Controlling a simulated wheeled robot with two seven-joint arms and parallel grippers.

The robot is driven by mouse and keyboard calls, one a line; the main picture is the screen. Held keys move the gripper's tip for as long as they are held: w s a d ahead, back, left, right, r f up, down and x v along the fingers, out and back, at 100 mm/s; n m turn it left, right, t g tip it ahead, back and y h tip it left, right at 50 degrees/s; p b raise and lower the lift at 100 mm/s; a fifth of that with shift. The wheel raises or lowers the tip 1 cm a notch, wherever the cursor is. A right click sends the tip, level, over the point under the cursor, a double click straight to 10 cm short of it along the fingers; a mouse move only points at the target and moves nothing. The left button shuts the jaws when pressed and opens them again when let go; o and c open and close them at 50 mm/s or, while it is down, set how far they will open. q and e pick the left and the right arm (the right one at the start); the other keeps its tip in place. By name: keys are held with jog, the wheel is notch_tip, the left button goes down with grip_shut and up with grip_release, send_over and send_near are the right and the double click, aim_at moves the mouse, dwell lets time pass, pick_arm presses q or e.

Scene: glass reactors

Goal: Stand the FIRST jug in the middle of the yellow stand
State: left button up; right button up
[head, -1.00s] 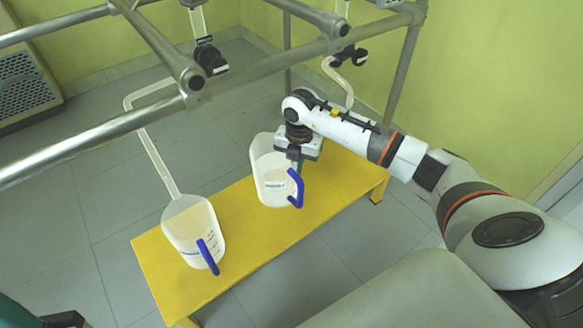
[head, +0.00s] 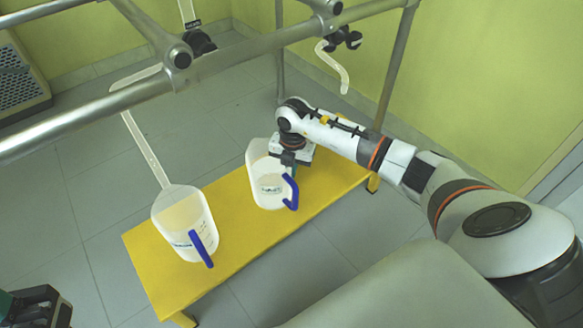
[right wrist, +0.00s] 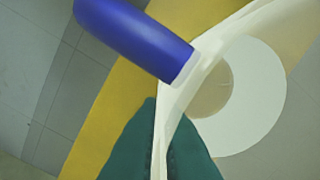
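Two translucent white jugs with blue handles show in the head view over the long yellow stand (head: 235,235). The left jug (head: 182,222) stands upright near the stand's left end. The right jug (head: 268,188) is upright right of the stand's middle; I cannot tell whether it touches the top. My right gripper (head: 291,160) is shut on this jug's wall. In the right wrist view its green fingers (right wrist: 160,140) pinch the pale wall (right wrist: 172,115) beside the blue handle (right wrist: 135,38). The labels are too small to read. My left gripper (head: 38,306) shows only partly at lower left.
A metal pipe frame (head: 215,65) crosses above the stand. A pale tube (head: 145,145) runs down to the left jug, and another (head: 335,68) hangs behind the right jug. Yellow surface is free between the jugs and at the stand's right end.

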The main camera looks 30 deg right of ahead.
jog(key=o, duration=0.4)
jog(key=shift+r, duration=0.1)
